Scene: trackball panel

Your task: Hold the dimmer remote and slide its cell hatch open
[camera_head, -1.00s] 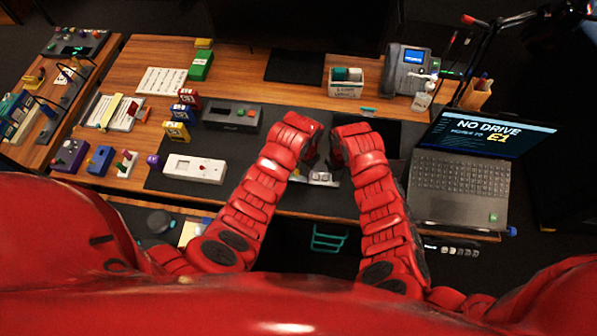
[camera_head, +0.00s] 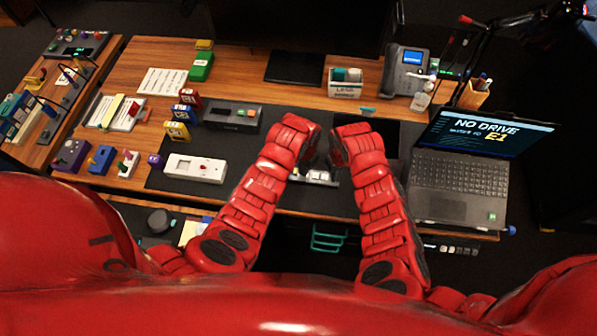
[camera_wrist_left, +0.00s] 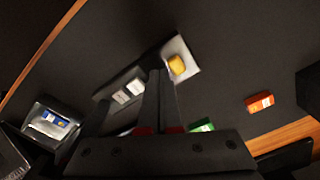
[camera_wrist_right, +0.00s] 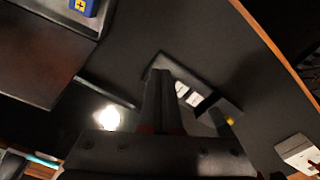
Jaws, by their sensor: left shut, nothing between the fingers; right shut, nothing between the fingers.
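What looks like the dimmer remote is a dark, narrow body with two whitish blocks on it. It lies on the dark mat, partly hidden behind my arms in the head view (camera_head: 316,177). The left wrist view shows the remote (camera_wrist_left: 126,92) with a pale end bearing a yellow button (camera_wrist_left: 177,64). It also shows in the right wrist view (camera_wrist_right: 190,96), partly behind the fingers. I cannot tell the hatch's position. My left gripper (camera_wrist_left: 158,75) and right gripper (camera_wrist_right: 162,76) are both shut and empty, over the remote; contact cannot be judged.
A white device (camera_head: 195,168) and a grey box (camera_head: 232,116) lie left of my arms. The laptop (camera_head: 462,172) stands on the right, the phone (camera_head: 409,70) and a small bin (camera_head: 345,90) behind. Mat around the remote is mostly clear.

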